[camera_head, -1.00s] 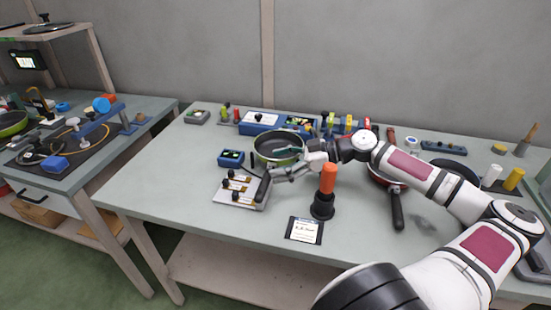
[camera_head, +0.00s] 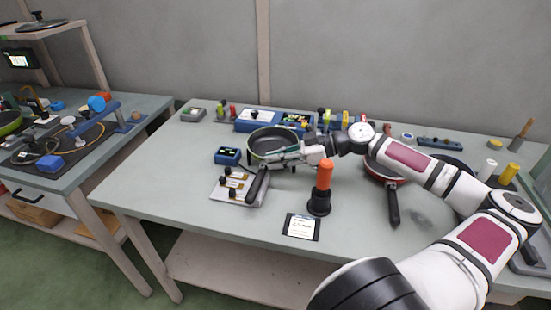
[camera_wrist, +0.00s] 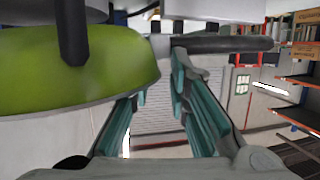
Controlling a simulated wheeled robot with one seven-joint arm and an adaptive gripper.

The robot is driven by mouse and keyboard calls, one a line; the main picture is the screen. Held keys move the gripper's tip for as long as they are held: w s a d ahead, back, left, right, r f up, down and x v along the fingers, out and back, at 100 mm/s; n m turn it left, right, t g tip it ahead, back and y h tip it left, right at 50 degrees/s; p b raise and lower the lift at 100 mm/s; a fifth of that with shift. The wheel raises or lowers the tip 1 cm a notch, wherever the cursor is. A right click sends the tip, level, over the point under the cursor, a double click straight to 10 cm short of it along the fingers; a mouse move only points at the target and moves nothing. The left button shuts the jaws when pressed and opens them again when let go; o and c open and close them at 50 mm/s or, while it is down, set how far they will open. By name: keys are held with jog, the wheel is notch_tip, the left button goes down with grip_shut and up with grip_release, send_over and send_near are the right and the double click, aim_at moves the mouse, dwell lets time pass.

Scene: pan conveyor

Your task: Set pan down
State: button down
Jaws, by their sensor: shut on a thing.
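The pan (camera_head: 275,140) is at the back middle of the workbench, with its dark handle (camera_head: 257,186) pointing toward the front. Its green outer side (camera_wrist: 85,70) fills the upper left of the wrist view. My gripper (camera_head: 268,160) is shut on the pan's handle, close to the bowl. In the wrist view the dark handle (camera_wrist: 225,44) crosses between the tips of my gripper (camera_wrist: 160,65). I cannot tell whether the pan's base touches the bench top or is slightly above it.
A plate with black knobs (camera_head: 230,190) lies under the handle. A blue box (camera_head: 227,155) is left of the pan. An orange-topped post (camera_head: 324,175) stands close to my wrist. A red pan (camera_head: 382,170) is to the right. The front-left bench top (camera_head: 150,190) is clear.

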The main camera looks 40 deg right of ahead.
notch_tip(320, 180, up, 9)
jog(key=shift+d+r+p, duration=0.15)
jog(key=shift+r+p, duration=0.05)
jog(key=shift+p, duration=0.15)
notch_tip(320, 180, up, 7)
jog(key=p, duration=0.3)
jog(key=w+a+f+m+t+h, duration=0.1)
jog(key=w+a+f, duration=0.2)
jog(key=a, duration=0.3)
jog(key=w+a+f, duration=0.2)
jog(key=a+f, duration=0.1)
jog(key=a, duration=0.3)
jog(key=s+a+f+m+t+h+p, duration=0.1)
jog(key=s+a+f+m+t+h, duration=0.1)
jog(key=a+f, duration=0.5)
jog(key=shift+a+f+m+h, duration=0.3)
jog(key=shift+a+m+h, duration=0.2)
jog(key=shift+a+h, duration=0.35)
jog(key=shift+a+y, duration=0.1)
jog(key=shift+y, duration=0.15)
